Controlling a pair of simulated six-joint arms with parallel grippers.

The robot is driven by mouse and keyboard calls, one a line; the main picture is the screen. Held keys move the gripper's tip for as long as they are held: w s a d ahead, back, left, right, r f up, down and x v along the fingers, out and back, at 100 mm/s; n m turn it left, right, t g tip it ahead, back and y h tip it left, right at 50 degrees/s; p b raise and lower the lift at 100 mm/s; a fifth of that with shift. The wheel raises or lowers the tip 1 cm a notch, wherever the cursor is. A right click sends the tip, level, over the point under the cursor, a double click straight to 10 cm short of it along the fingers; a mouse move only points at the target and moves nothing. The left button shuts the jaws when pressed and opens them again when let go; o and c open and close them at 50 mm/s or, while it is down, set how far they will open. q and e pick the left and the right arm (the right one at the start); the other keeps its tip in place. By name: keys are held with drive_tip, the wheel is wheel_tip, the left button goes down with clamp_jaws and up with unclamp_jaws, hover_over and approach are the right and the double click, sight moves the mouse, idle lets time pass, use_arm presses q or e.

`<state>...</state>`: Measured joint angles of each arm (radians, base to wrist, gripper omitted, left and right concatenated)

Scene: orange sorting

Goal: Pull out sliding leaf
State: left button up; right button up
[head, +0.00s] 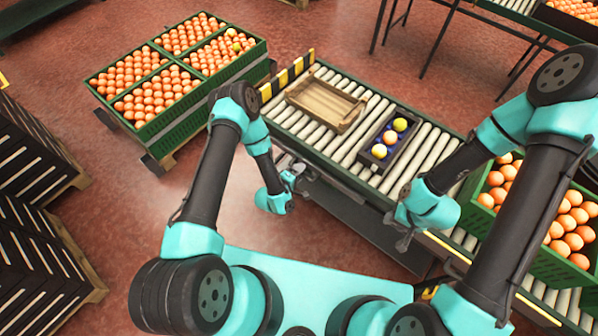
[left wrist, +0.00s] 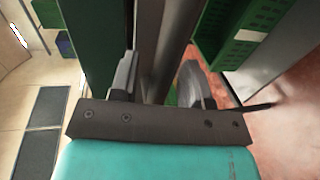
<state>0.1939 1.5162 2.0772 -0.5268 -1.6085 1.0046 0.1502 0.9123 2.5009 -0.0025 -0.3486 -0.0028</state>
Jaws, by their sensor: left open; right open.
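I cannot pick out the sliding leaf for certain. A grey metal panel (head: 350,207) runs along the near side of the roller conveyor (head: 425,150), below its rail. My left gripper (head: 292,176) is open at the conveyor's near side, towards its left end. In the left wrist view its two fingers (left wrist: 156,85) stand apart, with a grey metal edge (left wrist: 170,45) showing between them; I cannot tell whether they touch it. My right gripper (head: 403,238) is open and empty near the conveyor's front edge, left of the green crate of oranges.
A green orange crate (head: 480,213) is at the right. Several filled crates (head: 178,130) stand at the back left.

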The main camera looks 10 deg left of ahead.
use_arm(q)
drive_tip(key=shift+c, duration=0.4)
clamp_jaws()
drive_tip(key=shift+s, duration=0.1)
